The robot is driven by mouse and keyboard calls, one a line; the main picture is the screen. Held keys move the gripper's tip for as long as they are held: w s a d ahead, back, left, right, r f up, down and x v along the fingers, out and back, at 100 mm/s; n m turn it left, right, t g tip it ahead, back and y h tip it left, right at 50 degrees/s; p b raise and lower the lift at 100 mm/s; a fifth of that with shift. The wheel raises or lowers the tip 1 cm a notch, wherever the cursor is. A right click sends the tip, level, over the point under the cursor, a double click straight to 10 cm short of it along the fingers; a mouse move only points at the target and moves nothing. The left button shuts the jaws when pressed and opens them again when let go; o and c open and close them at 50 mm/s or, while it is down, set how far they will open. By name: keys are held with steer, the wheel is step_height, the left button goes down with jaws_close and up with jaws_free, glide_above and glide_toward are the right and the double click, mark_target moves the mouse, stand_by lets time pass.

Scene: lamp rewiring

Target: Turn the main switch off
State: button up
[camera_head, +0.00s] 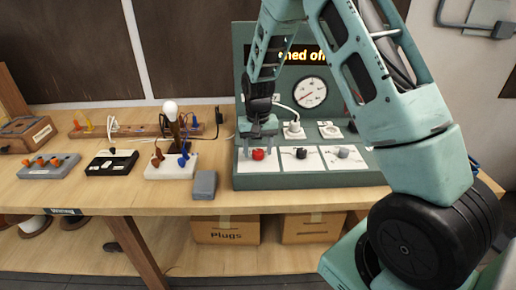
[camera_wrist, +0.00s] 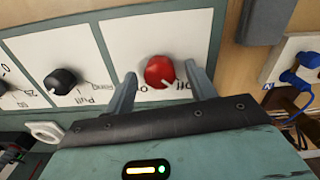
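The red knob (camera_head: 258,154) sits on a white plate at the left of the green panel's sloped front. In the wrist view the red knob (camera_wrist: 159,70) has a white pointer mark at its lower right, near the printed word "Off". My gripper (camera_head: 258,138) is just above it. In the wrist view my gripper (camera_wrist: 162,78) is open, one finger on each side of the knob, with gaps visible between fingers and knob. The panel's display (camera_head: 303,55) is partly hidden by my arm; "...hed off" can be read.
A black knob (camera_head: 301,153) and a grey knob (camera_head: 343,152) sit right of the red one. A dial gauge (camera_head: 310,92) and a plugged socket (camera_head: 293,130) are behind. A grey box (camera_head: 204,185) and a lamp base (camera_head: 170,168) stand left.

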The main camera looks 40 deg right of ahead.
mark_target(258, 152)
step_height(258, 152, up, 17)
steer(key=b, duration=0.2)
steer(key=shift+r, duration=0.2)
stand_by(0.6)
